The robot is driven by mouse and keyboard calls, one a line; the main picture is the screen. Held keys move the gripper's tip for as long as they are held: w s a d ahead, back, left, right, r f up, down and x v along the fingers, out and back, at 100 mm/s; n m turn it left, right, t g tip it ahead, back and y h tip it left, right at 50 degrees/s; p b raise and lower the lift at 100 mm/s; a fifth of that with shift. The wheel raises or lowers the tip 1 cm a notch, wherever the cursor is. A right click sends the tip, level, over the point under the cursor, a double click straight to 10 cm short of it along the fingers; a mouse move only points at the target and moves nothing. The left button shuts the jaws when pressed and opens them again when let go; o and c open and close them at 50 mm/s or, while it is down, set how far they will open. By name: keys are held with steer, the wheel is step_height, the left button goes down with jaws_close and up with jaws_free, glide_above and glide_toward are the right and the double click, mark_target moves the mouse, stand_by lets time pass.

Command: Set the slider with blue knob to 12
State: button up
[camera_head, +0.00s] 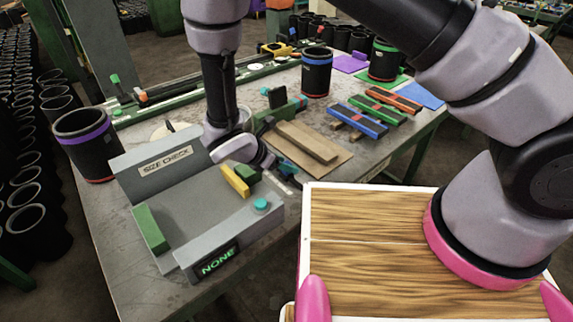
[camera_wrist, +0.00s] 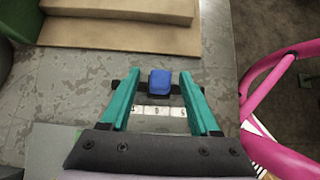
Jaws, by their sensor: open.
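The blue knob (camera_wrist: 160,82) is in the middle of the wrist view, on a dark crossbar. A pale strip with printed marks (camera_wrist: 160,111) lies just nearer; its numbers are too small to read surely. My gripper (camera_wrist: 159,76) is open, with one teal finger on each side of the knob and a visible gap on both sides. In the head view my gripper (camera_head: 282,174) is low over the table, right of the grey size-check station. I cannot make out the knob there, as my arm and gripper crowd that spot.
The size-check station (camera_head: 190,208) reads NONE and has a yellow block (camera_head: 236,181), a green block (camera_head: 151,229) and a teal button (camera_head: 261,205). A brown board (camera_head: 301,153) lies beyond my gripper. Black sleeves with purple (camera_head: 88,146), blue (camera_head: 316,72) and green (camera_head: 383,61) bands stand around.

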steer(key=shift+w+d+f, duration=0.3)
steer(key=shift+f, duration=0.15)
jaws_close()
stand_by(1.2)
